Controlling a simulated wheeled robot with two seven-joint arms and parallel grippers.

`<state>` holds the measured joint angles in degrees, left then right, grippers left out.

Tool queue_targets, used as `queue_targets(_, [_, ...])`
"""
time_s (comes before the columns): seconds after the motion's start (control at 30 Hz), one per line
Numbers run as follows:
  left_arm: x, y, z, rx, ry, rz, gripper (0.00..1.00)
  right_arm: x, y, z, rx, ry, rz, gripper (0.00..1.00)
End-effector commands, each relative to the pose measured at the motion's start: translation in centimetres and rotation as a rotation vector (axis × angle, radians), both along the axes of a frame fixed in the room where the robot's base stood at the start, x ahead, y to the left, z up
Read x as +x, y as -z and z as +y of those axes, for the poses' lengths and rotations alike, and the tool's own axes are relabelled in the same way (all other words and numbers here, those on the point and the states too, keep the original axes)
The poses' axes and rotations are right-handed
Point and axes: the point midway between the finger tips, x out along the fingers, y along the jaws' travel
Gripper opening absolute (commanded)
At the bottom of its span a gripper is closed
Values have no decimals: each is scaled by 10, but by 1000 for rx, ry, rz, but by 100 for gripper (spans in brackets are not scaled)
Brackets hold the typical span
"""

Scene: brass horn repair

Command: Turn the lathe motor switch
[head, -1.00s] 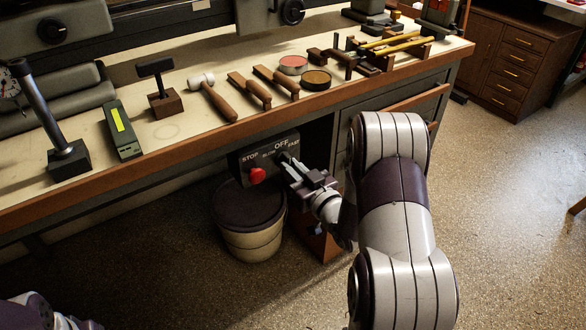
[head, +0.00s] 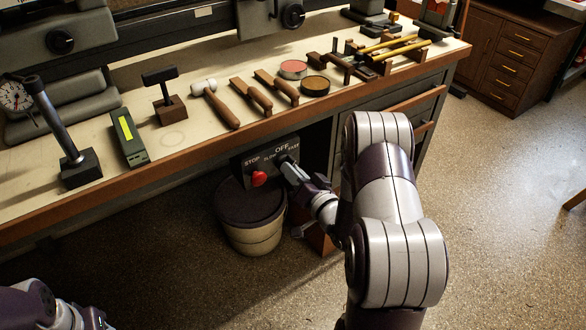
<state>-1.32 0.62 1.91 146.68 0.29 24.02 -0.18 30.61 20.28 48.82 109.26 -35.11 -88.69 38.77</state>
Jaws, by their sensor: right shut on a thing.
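The switch panel (head: 265,166) hangs under the front edge of the bench, with a red stop button (head: 259,179) and lettering that reads STOP, OFF, SLOW and what looks like FAST. The lathe motor switch is on its right part, below the word OFF, mostly hidden by my gripper. My right gripper (head: 286,165) reaches in from the right and is shut on the motor switch at the panel's face. The exact angle of the switch cannot be made out. Of my left arm only a part shows at the bottom left corner; its fingers are out of the picture.
A bucket (head: 250,228) stands on the floor below the panel. The floor at right is clear.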

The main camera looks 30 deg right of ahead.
Motion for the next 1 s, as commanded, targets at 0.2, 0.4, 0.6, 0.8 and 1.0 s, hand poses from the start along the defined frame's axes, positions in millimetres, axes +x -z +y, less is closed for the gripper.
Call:
queue_targets(0.2, [0, -3, 0, 0, 0, 0, 53, 0, 0, 0, 35, 0, 4, 0])
queue_targets(0.4, [0, -3, 0, 0, 0, 0, 53, 0, 1, 0, 39, 0, 4, 0])
queue_targets(0.6, [0, -3, 0, 0, 0, 0, 53, 0, 1, 0, 39, 0, 4, 18])
queue_targets(0.8, [0, -3, 0, 0, 0, 0, 53, 0, 1, 0, 38, 0, 4, 40])
queue_targets(1.0, [0, -4, 0, 0, 0, 0, 53, -3, 0, -1, 38, 1, 5, 40])
